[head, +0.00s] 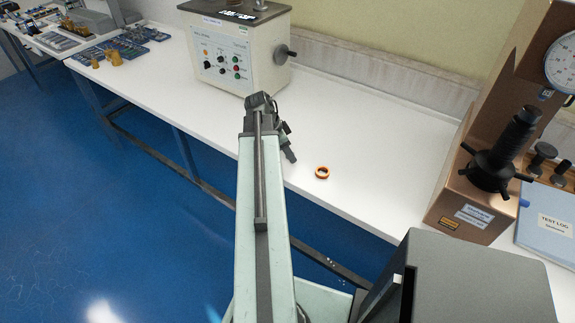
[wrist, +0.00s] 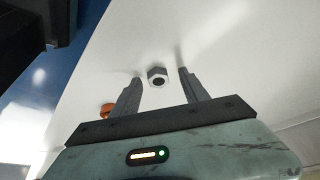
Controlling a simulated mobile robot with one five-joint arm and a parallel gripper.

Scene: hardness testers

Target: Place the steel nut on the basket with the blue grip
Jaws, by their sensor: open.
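The steel nut (wrist: 157,76) is a small grey hexagonal piece with a dark hole. In the wrist view it lies on the white bench top, in line with the space between the fingertips. My gripper (wrist: 160,74) is open, with a visible gap between the nut and each finger; I cannot tell how far above the bench it is. In the head view my gripper (head: 289,153) is partly hidden by my arm, and I cannot make out the nut. I cannot identify a basket with a blue grip in either view.
An orange ring (head: 322,172) lies on the white bench (head: 370,130), right of my gripper. A cream control-panel tester (head: 235,55) stands at the back. A brown tester (head: 455,195) and a test log (head: 548,222) are on the right. Bench between the testers is mostly clear.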

